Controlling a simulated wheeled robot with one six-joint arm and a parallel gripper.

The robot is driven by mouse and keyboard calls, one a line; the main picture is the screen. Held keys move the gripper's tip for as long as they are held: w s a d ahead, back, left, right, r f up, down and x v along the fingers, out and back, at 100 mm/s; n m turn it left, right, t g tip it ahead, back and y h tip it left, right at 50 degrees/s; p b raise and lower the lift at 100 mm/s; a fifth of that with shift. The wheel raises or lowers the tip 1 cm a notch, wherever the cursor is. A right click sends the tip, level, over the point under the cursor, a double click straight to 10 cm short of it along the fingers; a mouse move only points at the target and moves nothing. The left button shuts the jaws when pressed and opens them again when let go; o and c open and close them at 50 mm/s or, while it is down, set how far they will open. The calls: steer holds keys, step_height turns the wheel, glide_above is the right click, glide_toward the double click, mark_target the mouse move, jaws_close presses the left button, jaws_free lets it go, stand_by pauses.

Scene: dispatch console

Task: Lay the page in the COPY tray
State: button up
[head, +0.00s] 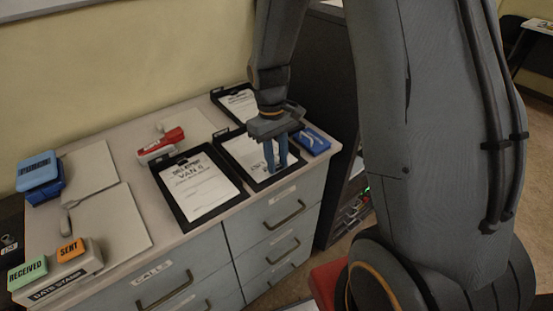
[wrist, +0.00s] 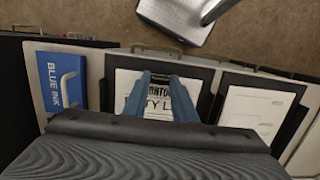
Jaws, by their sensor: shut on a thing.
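My gripper (head: 276,166) points down over the middle black tray (head: 226,146) on the counter. Its two blue fingers are shut on the page (head: 248,152), a white printed sheet at this tray. I cannot read the word COPY on any tray.
A black tray with a "VAN 6" page (head: 198,187) lies to the left, another tray (head: 238,103) behind. A blue ink pad (head: 312,140) sits close on the right. A red stapler-like object (head: 161,144), blue stamp (head: 39,173) and date stamps (head: 55,275) stand further left.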

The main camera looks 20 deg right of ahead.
steer(key=shift+f, duration=0.1)
steer(key=o, duration=1)
step_height(320, 180, up, 11)
steer(key=w+b, duration=0.2)
steer(key=b, duration=0.1)
steer(key=s+f+m+t, duration=0.1)
steer(key=s, duration=0.2)
steer(key=s+f+m+t, duration=0.1)
steer(key=s+f, duration=0.1)
steer(key=s, duration=0.2)
steer(key=s+f+m+t, duration=0.1)
steer(key=s+f, duration=0.1)
steer(key=s, duration=0.2)
steer(key=shift+s+a+f+m, duration=0.15)
steer(key=shift+s+m, duration=0.05)
steer(key=shift+m, duration=0.1)
